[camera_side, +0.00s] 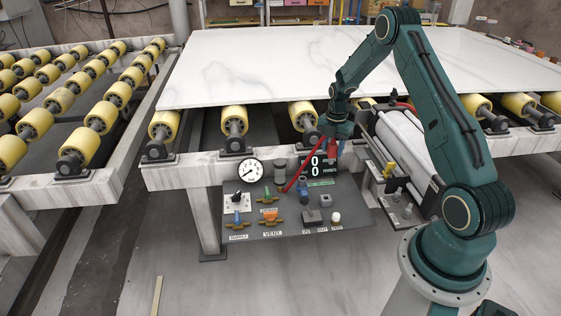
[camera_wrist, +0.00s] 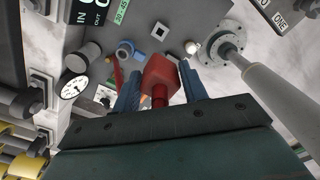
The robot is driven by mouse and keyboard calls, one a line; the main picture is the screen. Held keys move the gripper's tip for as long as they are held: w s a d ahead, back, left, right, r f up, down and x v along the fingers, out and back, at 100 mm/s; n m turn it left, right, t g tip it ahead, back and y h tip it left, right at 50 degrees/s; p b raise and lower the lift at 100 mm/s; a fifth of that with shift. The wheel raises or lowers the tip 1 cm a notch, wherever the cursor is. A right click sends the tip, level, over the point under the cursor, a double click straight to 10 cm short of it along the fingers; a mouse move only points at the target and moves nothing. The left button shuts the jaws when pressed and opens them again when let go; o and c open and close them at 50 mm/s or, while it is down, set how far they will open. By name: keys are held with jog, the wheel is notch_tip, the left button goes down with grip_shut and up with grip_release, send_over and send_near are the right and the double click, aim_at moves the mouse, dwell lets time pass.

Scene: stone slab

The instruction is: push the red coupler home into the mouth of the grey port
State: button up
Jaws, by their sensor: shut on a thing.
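The red coupler (camera_wrist: 160,72) is a block with a narrower red neck, held between the two blue fingers of my gripper (camera_wrist: 158,88). In the side view the coupler (camera_side: 332,149) shows below my gripper (camera_side: 338,133), above the panel and in front of the display. A small grey block with a square opening, which looks like the grey port (camera_wrist: 160,30), lies beyond the coupler in the wrist view. It also shows on the panel in the side view (camera_side: 325,201). Coupler and port are apart. The coupler hides part of the panel behind it.
The dark panel (camera_side: 285,226) carries a gauge (camera_side: 250,171), a blue fitting (camera_side: 303,194), a grey box (camera_side: 311,216), a white knob (camera_side: 336,217) and several valves. A red rod or hose (camera_side: 298,174) slants across it. A pale cylinder (camera_side: 405,145) stands at right.

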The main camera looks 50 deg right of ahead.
jog(key=w+a+f, duration=0.1)
jog(key=w+f, duration=0.2)
jog(key=w, duration=0.7)
jog(key=shift+a+f, duration=0.35)
jog(key=shift+f, duration=0.05)
jog(key=shift+w+f, duration=0.1)
jog(key=shift+f, duration=0.1)
jog(key=shift+f, duration=2.7)
jog(key=shift+f, duration=2.05)
dwell(0.3)
jog(key=o, duration=1.1)
notch_tip(320, 180, up, 14)
jog(key=shift+f, duration=0.1)
